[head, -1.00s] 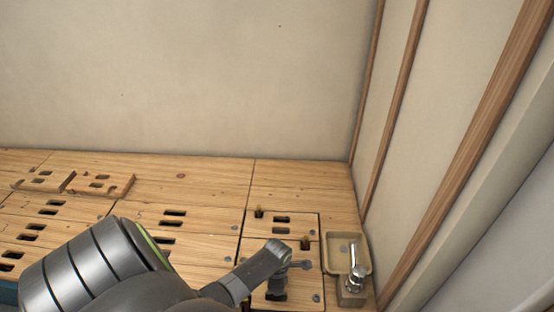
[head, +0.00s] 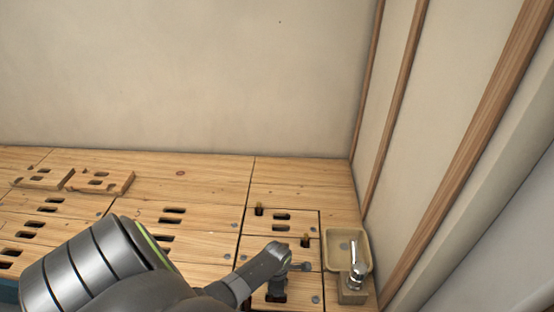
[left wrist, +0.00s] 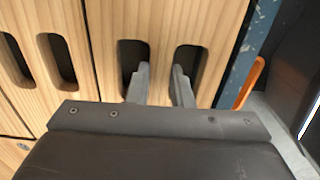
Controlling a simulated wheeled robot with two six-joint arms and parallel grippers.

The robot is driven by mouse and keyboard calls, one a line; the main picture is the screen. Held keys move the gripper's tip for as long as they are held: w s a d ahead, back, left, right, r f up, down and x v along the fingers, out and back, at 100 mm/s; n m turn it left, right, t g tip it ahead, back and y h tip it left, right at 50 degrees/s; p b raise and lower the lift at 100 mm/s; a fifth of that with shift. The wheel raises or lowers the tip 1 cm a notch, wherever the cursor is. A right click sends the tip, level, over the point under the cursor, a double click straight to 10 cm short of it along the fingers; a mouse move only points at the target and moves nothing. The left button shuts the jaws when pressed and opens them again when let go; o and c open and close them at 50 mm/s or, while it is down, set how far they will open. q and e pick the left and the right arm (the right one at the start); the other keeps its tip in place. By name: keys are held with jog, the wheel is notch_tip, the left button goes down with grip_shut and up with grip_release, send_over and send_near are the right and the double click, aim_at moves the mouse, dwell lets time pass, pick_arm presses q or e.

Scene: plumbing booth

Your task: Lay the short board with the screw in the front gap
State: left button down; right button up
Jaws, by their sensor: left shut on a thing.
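The short board (head: 302,285) is at the front right of the wooden deck, with a grey screw head (head: 316,299) near its right end. My left gripper (head: 277,292) points down onto it. In the left wrist view the fingers (left wrist: 160,85) reach into the two slots of the board (left wrist: 165,15) and are shut on the wood between them. The board lies between a slotted board (left wrist: 50,20) and a blue edge (left wrist: 248,50). I cannot tell whether it is fully flush. My arm hides its left part. My right gripper is not in view.
A tan basin (head: 362,241) with a chrome tap (head: 356,268) stands close to the right. Small brown upright pegs (head: 259,210) stand on the deck behind the gripper. Two loose slotted boards (head: 100,182) lie at the back left. An orange handle-like part (left wrist: 249,83) shows beyond the blue edge.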

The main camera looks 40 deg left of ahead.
pick_arm(q)
jog(key=shift+p, duration=0.35)
dwell(0.4)
jog(key=shift+f, duration=0.3)
jog(key=c, duration=1.2)
grip_release()
notch_tip(320, 180, up, 17)
jog(key=p, duration=0.9)
jog(key=shift+r, duration=0.2)
